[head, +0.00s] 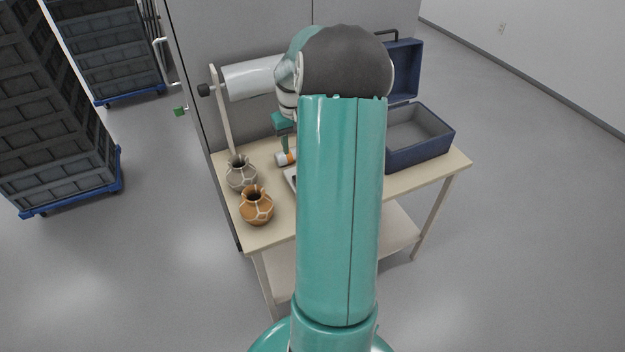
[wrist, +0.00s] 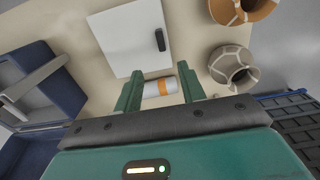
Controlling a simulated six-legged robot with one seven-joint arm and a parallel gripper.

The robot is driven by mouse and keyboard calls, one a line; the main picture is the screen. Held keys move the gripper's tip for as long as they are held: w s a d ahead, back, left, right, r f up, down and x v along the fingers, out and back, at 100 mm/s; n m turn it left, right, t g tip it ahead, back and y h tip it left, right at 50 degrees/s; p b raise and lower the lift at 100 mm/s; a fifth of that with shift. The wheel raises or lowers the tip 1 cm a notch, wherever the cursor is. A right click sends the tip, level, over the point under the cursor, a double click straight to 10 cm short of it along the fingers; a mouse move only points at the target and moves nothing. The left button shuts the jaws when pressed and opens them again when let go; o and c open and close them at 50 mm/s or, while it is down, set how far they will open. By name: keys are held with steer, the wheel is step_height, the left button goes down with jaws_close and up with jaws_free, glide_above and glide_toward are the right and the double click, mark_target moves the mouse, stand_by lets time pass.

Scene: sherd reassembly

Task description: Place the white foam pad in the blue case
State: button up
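A flat white square (wrist: 128,40), which looks like the foam pad, lies on the table in the wrist view, with a small black object (wrist: 160,40) on it. In the head view my arm hides most of it. The blue case (head: 420,152) stands open at the table's right end, its lid raised behind; its visible grey interior looks empty. It also shows at the left of the wrist view (wrist: 68,92). My gripper (wrist: 160,84) is open above the table, beside the pad. A white cylinder with an orange band (wrist: 158,88) shows between its fingers; contact is unclear.
A grey pot (head: 241,173) and an orange pot (head: 257,206), both with pale seams, stand at the table's left. A white roll (head: 252,78) is mounted behind them. Dark crates (head: 60,120) stand on the floor at left. The right floor is clear.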

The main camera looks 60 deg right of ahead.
glide_toward(290, 174)
steer(key=s, duration=0.1)
steer(key=s+a, duration=0.1)
steer(key=s, duration=0.1)
steer(key=s+a+f, duration=0.1)
steer(key=shift+s+a, duration=0.15)
steer(key=shift+s, duration=0.25)
steer(key=shift+a+f, duration=0.2)
steer(key=shift+f, duration=2.5)
jaws_close()
